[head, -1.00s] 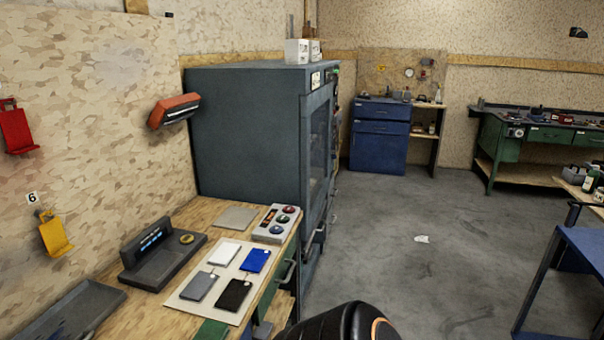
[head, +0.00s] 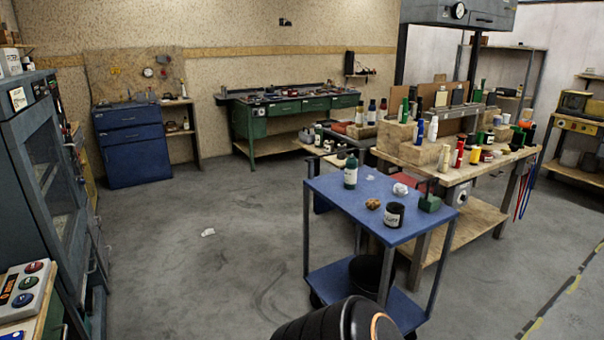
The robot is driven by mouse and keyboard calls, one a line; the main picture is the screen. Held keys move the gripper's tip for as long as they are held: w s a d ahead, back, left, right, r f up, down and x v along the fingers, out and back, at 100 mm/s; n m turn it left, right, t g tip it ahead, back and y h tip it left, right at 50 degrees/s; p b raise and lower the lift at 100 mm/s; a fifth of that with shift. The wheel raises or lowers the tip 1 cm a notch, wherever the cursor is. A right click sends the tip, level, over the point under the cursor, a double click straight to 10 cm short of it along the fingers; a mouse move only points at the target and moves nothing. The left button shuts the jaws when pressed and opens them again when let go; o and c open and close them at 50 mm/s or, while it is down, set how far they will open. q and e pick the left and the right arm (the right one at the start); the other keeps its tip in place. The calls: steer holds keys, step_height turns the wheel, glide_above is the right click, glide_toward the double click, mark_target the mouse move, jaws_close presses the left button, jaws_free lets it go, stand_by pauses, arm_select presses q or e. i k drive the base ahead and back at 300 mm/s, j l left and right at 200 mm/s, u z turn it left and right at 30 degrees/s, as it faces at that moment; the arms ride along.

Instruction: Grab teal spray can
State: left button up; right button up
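I cannot clearly pick out a teal spray can at this distance. Several small bottles and cans in green, red, yellow, white and black stand on a wooden workbench (head: 455,172) at the right. A dark green bottle with a pale label (head: 350,172) stands upright on a blue cart (head: 333,193) in front of it. A rounded black part with an orange ring at the bottom edge looks like my own body. Neither gripper shows.
The cart also bears a black labelled can (head: 393,215), a brown lump (head: 373,204) and crumpled white paper (head: 400,189). A grey cabinet (head: 45,170) stands at left. A green bench (head: 290,106) and blue drawers (head: 130,150) line the back. Open floor lies between.

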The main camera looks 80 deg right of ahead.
mark_target(351, 162)
steer(key=j+z, duration=0.15)
steer(key=z, duration=2.8)
steer(key=i+j+z, duration=0.1)
steer(key=i+j, duration=0.4)
steer(key=i+j+z, duration=0.15)
steer(key=i+j, duration=0.35)
steer(key=i+j+z, duration=0.1)
steer(key=i+j, duration=0.4)
steer(key=i+j+z, duration=0.1)
steer(key=i+j, duration=0.35)
steer(key=j, duration=0.3)
